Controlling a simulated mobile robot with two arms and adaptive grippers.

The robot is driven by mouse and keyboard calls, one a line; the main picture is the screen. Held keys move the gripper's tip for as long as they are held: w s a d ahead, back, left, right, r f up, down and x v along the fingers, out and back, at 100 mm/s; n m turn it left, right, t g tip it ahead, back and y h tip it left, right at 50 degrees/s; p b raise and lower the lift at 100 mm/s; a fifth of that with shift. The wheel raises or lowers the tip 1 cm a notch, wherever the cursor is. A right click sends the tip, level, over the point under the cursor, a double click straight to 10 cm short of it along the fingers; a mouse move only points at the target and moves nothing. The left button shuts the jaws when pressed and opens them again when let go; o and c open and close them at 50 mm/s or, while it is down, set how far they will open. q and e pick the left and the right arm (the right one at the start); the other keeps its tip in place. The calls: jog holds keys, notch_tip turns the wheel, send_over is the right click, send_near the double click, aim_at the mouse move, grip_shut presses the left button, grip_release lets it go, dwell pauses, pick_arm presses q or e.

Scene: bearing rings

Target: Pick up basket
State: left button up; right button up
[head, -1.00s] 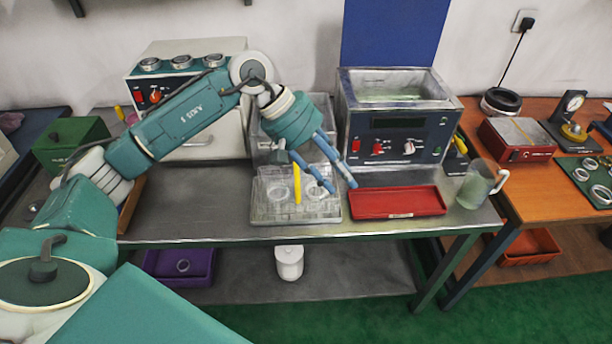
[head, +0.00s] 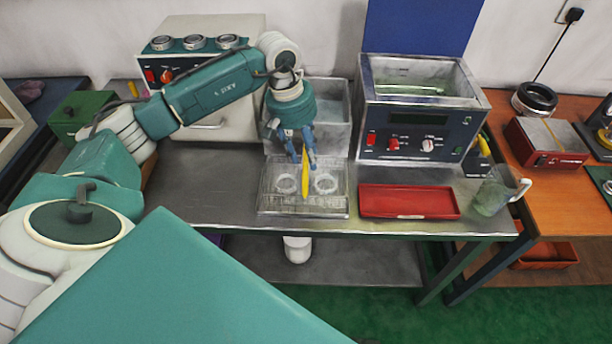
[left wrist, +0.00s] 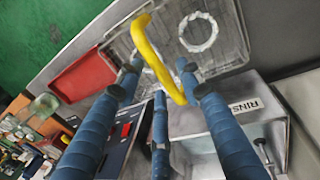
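The basket (head: 262,207) is a grey wire tray with an upright yellow handle (head: 305,180), standing on the metal bench. Two pale bearing rings lie in it, a left ring (head: 286,184) and a right ring (head: 326,183). My left gripper (head: 303,160) points down over the basket, its blue fingers around the upper part of the handle. In the left wrist view the handle (left wrist: 152,55) passes between the fingers, with gaps still showing beside it, so the gripper (left wrist: 160,80) looks open. The basket (left wrist: 232,45) shows beyond them. My right gripper is not in view.
A metal tank (head: 340,115) stands close behind the basket. An ultrasonic bath (head: 415,115) is behind right, a red tray (head: 408,202) lies close on the right, and a jug (head: 492,193) stands farther right. The bench left of the basket (head: 205,195) is clear.

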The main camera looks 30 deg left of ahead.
pick_arm(q)
jog(key=shift+d+f, duration=0.2)
jog(key=shift+f, duration=0.7)
jog(key=shift+w+f, duration=0.1)
jog(key=shift+f, duration=0.1)
grip_shut()
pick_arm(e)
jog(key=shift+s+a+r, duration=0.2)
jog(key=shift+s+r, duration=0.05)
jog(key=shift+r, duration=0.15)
pick_arm(q)
jog(key=shift+r, duration=0.1)
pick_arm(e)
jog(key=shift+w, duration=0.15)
